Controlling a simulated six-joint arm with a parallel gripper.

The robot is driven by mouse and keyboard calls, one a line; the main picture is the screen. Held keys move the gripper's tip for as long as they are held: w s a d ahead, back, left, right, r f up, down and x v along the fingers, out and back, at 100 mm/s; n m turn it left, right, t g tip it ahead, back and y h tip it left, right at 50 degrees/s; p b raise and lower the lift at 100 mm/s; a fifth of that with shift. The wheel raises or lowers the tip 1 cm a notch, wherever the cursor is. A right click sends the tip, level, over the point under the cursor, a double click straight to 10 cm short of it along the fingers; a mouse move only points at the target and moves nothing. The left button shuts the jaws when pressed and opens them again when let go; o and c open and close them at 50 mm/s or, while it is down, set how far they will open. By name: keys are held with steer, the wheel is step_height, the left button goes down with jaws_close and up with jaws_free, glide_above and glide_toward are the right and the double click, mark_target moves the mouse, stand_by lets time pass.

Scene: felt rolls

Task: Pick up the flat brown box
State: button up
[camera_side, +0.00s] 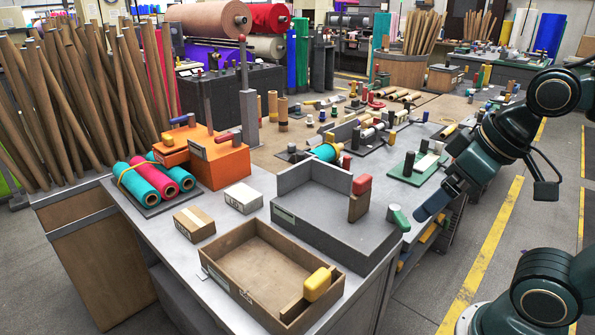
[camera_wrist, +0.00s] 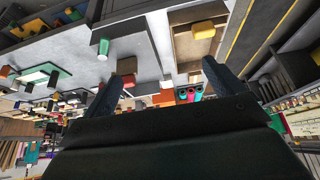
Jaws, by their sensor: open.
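A small flat brown box (camera_side: 194,223) with a pale strip along its top lies on the grey workbench (camera_side: 150,220). It sits left of the open brown tray and right of the felt rolls. I cannot pick it out clearly in the wrist view. My gripper (camera_side: 436,203) hangs at the right, beyond the bench's right end, well apart from the box. In the wrist view my gripper (camera_wrist: 168,74) shows its two dark fingers wide apart, with nothing held between them.
An open brown tray (camera_side: 222,278) holds a yellow-handled tool. A small white box (camera_side: 243,198), an orange box (camera_side: 222,168) and teal and pink rolls (camera_side: 157,183) surround the brown box. A green-capped cylinder (camera_side: 398,217) stands near the right edge.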

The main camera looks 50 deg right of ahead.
steer(key=w+a+r, duration=0.2)
steer(key=w, duration=1.1)
steer(key=w+a+r, duration=0.1)
steer(key=w+a, duration=0.1)
steer(key=w, duration=1.2)
steer(key=w+a+f, duration=0.5)
steer(key=w+f, duration=0.4)
steer(key=w, duration=0.2)
steer(key=w+a+f+t, duration=0.1)
steer(key=w+a+f, duration=0.4)
steer(key=w+f, duration=0.4)
steer(key=w, duration=0.2)
steer(key=shift+w+a+f, duration=0.2)
steer(key=shift+w+f, duration=0.15)
glide_above(193, 219)
steer(key=s, duration=0.3)
steer(key=shift+s+f, duration=0.1)
steer(key=shift+f, duration=3.5)
steer(key=shift+f, duration=0.1)
